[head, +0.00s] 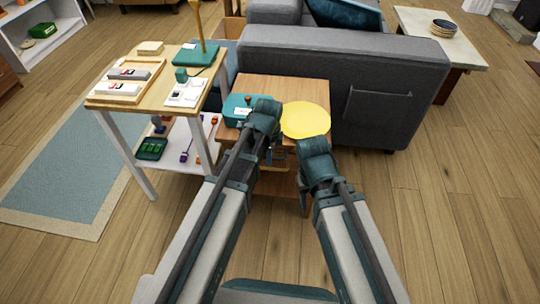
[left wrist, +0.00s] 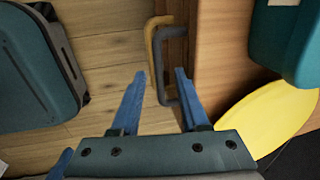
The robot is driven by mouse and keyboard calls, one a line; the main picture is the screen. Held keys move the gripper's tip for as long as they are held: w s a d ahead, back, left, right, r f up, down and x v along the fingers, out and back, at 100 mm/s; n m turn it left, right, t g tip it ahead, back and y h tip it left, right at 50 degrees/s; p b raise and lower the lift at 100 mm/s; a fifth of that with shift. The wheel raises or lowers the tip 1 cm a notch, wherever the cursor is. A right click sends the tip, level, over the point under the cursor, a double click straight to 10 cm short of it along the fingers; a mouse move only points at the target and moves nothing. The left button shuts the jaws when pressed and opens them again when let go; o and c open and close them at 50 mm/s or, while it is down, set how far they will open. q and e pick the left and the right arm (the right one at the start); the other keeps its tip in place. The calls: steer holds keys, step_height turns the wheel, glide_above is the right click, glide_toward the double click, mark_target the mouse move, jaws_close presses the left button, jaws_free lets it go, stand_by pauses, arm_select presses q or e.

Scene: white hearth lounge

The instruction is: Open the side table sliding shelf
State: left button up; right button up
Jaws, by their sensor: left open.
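The wooden side table (head: 283,89) stands in front of the grey sofa. In the left wrist view its wooden front (left wrist: 207,60) shows a bracket-shaped grey handle (left wrist: 172,75), with a tan bracket-shaped handle (left wrist: 153,50) beside it. My left gripper (left wrist: 158,85) is open, its blue fingers pointing at the handles. The grey handle's near end is close to the right finger; I cannot tell if they touch. In the head view the left gripper (head: 273,152) is at the table's front, largely hidden by its own wrist. My right gripper (head: 304,190) hangs right of it, its fingers unclear.
A teal box (head: 240,104) and a yellow round plate (head: 305,120) are on the tabletop. A white-legged shelf unit (head: 150,98) with several small items stands close on the left. The grey sofa (head: 330,65) is behind. Floor on the right is clear.

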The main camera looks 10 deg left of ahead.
arm_select(q)
jaws_close()
stand_by(1.3)
